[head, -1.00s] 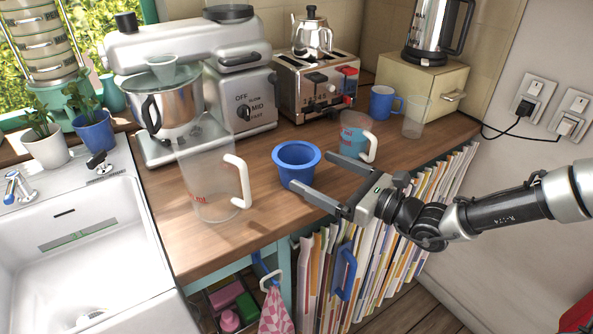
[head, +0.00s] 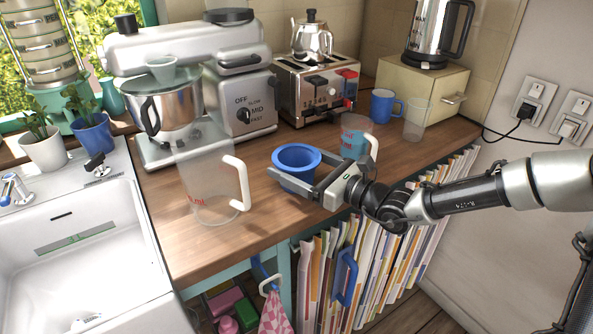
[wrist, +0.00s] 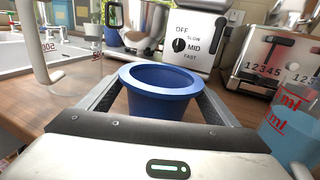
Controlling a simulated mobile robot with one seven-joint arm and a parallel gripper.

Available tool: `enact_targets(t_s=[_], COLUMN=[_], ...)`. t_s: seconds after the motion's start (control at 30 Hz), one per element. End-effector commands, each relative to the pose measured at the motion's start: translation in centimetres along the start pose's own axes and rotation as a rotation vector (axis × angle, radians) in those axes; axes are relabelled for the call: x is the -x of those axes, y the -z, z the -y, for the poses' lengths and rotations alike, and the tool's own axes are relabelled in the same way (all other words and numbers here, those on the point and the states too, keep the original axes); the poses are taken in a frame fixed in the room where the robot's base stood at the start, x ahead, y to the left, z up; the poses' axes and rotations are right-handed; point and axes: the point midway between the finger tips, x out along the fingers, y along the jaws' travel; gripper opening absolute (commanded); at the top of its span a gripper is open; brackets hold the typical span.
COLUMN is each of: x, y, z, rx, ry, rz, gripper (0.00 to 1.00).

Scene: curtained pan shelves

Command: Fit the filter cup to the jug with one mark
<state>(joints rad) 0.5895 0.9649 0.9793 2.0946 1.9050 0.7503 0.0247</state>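The blue filter cup (head: 297,158), tapered with a wide rim, stands upright on the wooden counter; it also shows in the wrist view (wrist: 160,90). My gripper (head: 297,170) is open around it, one finger on each side below the rim; I cannot tell whether either finger touches it. A tall clear jug (head: 205,165) with a white handle stands to the left and shows one red mark near its base. A smaller jug (head: 354,143) with blue liquid and a white handle stands behind right; the wrist view shows two red marks on it (wrist: 290,120).
A stand mixer (head: 190,50) and a toaster (head: 315,90) stand behind. A blue mug (head: 382,105) and a clear tumbler (head: 416,118) are at the back right. A sink (head: 80,250) lies left. Bare counter lies between tall jug and cup.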

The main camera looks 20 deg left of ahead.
Motion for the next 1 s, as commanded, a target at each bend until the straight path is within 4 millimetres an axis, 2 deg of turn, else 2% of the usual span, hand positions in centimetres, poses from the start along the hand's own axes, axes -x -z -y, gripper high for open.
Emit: enact_targets(t_s=[0.03,0.2,0.23,0.47,0.57,0.8,1.0], x=[0.0,0.0,0.0,0.0,0.0,0.0,0.0], y=[0.0,-0.1,-0.1,-0.5,-1.8,-6.8,-9.5], z=[0.0,0.0,0.0,0.0,0.0,0.0,0.0], rx=[0.0,0.0,0.0,0.002,0.004,0.006,0.003], ry=[0.0,0.0,0.0,0.0,0.0,0.0,0.001], rz=[0.0,0.001,0.001,0.001,0.001,0.0,0.001], gripper=[0.75,0.46,0.44,0.44,0.44,0.44,0.44])
